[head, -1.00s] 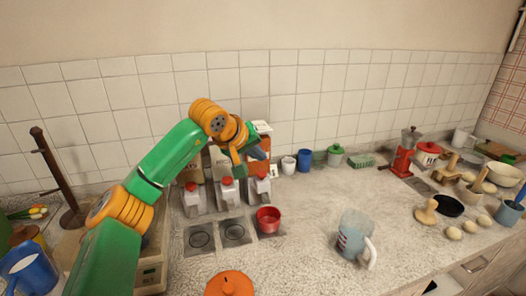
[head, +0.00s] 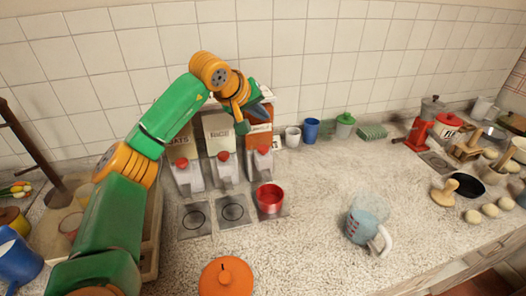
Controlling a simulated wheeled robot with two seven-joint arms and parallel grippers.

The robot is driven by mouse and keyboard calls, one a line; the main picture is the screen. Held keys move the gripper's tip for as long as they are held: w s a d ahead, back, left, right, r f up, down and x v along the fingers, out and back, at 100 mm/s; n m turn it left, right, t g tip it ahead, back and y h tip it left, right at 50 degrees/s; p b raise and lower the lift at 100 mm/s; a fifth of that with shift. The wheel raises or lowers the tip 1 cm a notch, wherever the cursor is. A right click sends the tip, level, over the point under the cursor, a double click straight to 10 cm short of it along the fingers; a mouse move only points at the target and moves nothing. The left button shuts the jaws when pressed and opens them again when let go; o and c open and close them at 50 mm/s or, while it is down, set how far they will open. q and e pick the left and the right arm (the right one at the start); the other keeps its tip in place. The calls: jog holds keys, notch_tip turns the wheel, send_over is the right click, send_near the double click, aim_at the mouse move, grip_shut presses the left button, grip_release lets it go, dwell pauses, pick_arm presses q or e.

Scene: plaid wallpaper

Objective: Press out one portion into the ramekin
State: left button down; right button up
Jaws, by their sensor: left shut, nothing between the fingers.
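Three dispensers stand side by side against the tiled wall: a left one (head: 188,172), a middle one (head: 224,168) and a right one with an orange-red front (head: 259,160). Each has a red part low on its front. A red ramekin (head: 269,199) sits on the pad below the right dispenser, upright; its inside shows no clear contents. My left gripper (head: 242,122) is shut and empty, in front of the upper part of the middle and right dispensers, partly hiding them. I cannot tell whether it touches either. My right gripper is not in view.
Two empty ringed pads (head: 196,217) lie left of the ramekin. An orange lidded pot (head: 227,277) stands in front. A clear jug (head: 367,222) is to the right, with open counter around it. White and blue cups (head: 311,130) stand by the wall.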

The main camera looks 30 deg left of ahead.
aim_at(261, 150)
pick_arm(q)
notch_tip(261, 150, down, 6)
jog(key=b, duration=0.5)
jog(key=shift+s+d+f, duration=0.1)
jog(key=shift+s+f, duration=0.05)
jog(key=shift+f+b, duration=0.3)
jog(key=shift+f, duration=0.1)
jog(key=shift+r, duration=0.15)
dwell(0.6)
jog(key=shift+f, duration=0.2)
jog(key=shift+f, duration=0.25)
